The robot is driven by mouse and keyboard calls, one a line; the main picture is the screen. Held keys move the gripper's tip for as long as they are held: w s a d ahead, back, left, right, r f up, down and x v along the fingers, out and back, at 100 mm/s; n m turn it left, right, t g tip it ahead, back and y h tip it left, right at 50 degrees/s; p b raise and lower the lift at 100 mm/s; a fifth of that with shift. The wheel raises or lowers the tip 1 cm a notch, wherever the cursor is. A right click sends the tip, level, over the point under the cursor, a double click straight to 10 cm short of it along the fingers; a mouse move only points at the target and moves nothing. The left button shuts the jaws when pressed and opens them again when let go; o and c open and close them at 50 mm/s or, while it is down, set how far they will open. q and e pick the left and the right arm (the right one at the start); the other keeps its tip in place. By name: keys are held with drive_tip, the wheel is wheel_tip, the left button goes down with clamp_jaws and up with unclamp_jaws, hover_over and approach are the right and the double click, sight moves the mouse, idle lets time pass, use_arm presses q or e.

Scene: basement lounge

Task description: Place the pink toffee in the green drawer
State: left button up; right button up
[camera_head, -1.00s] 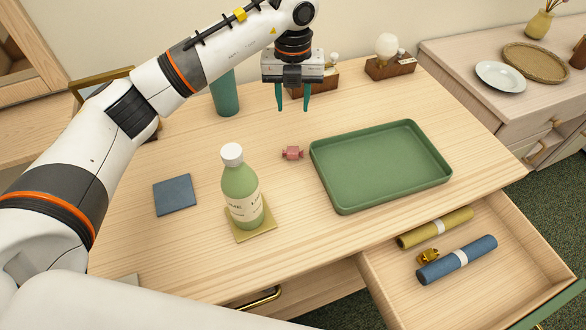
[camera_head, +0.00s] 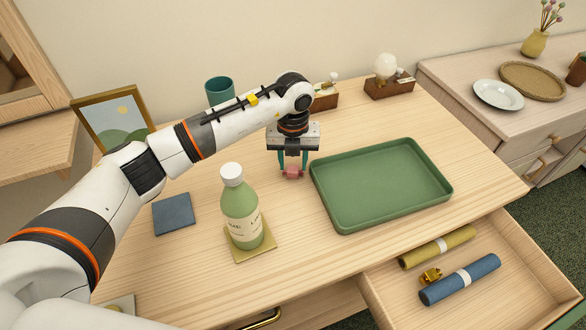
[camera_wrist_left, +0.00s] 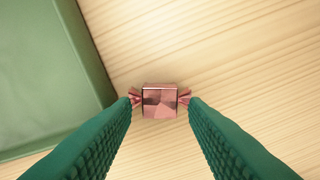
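The pink toffee (camera_head: 292,172) lies on the wooden desk, left of the green tray. In the left wrist view the toffee (camera_wrist_left: 160,101) is a shiny pink block with twisted ends. My left gripper (camera_head: 293,166) points down over it with its green fingers apart. In the wrist view the fingertips (camera_wrist_left: 160,99) are at the two twisted ends, one on each side; I cannot tell whether they touch. The drawer (camera_head: 520,278) at the lower right is pulled open, with a green front edge at the picture's corner. My right gripper is not in view.
The green tray (camera_head: 385,182) is between the toffee and the drawer. A green bottle (camera_head: 242,208) stands on a yellow coaster left of the gripper. The drawer holds a yellow roll (camera_head: 437,246), a blue roll (camera_head: 460,279) and a small gold item (camera_head: 430,276); its right part is free.

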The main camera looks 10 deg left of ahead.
sight(293, 168)
use_arm(q)
wheel_tip(293, 168, down, 2)
drive_tip(key=c, duration=0.8)
wheel_tip(293, 168, up, 10)
drive_tip(key=shift+b, duration=0.6)
